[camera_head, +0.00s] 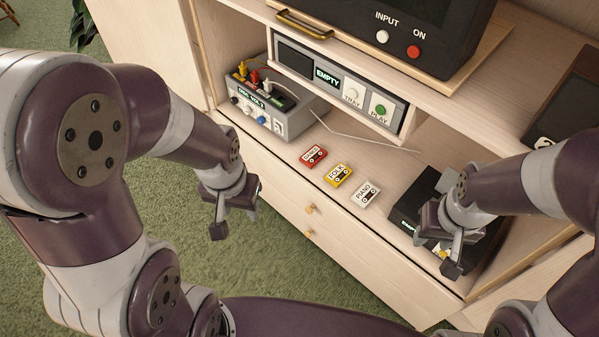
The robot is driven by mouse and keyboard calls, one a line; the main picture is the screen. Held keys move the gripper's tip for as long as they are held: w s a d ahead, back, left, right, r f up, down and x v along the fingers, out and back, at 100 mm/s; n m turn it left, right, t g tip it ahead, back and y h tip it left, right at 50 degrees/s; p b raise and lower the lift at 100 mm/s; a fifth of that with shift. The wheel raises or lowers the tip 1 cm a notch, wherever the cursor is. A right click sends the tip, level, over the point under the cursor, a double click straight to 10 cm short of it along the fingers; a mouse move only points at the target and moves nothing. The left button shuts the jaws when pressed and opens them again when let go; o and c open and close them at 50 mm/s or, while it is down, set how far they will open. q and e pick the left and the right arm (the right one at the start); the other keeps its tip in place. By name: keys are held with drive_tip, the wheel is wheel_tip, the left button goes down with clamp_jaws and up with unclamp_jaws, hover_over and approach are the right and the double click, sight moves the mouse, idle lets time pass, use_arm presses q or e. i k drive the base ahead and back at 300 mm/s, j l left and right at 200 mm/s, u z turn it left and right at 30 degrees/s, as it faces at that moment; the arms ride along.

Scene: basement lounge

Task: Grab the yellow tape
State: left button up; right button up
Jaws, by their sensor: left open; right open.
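The yellow tape (338,175), a small cassette with a dark label reading FOLK, lies on the wooden shelf between a red tape (313,156) and a white tape (366,194) marked PIANO. My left gripper (230,217) is open and empty, to the left of the tapes and in front of the cabinet over the green carpet. My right gripper (447,252) is open, to the right of the tapes, over the front of a black box. Neither gripper touches the yellow tape.
A grey device (262,108) with knobs and cables stands at the shelf's left. A tape player panel (330,80) reading EMPTY sits behind. A black box (421,196) stands at right, partly hidden by my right arm. A monitor (440,40) stands above. Drawers are below.

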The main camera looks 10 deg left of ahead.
sight(341, 173)
drive_tip(key=i+j+z, duration=0.4)
drive_tip(key=j+z, duration=0.15)
drive_tip(key=i+j+z, duration=0.1)
drive_tip(key=j+z, duration=0.2)
drive_tip(key=z, duration=0.7)
